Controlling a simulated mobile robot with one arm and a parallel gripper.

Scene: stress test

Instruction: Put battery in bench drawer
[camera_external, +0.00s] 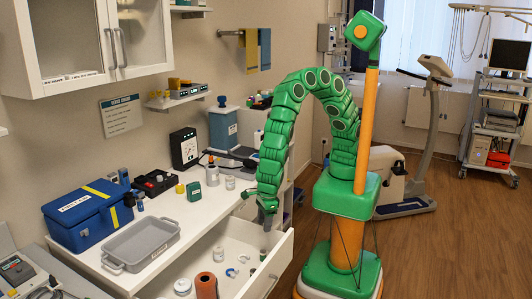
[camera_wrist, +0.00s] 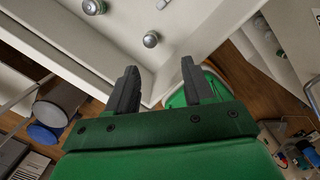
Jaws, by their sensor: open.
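The bench drawer (camera_external: 281,260) is pulled open below the white worktop, with several small things inside. My gripper (camera_external: 267,224) points down over the drawer's right part. In the wrist view my gripper (camera_wrist: 160,85) has its two dark fingers apart, with nothing between them. A small upright grey cylinder (camera_external: 263,254) stands in the drawer below my gripper, apart from the fingers. A round metal-topped thing (camera_wrist: 151,40) lies in the drawer beyond the fingertips in the wrist view. Either may be the battery, but they are too small to tell.
On the worktop are a grey tray (camera_external: 142,245), a blue case (camera_external: 88,215), a black open box (camera_external: 155,183) and a green container (camera_external: 194,191). The drawer's front wall stands close to my gripper.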

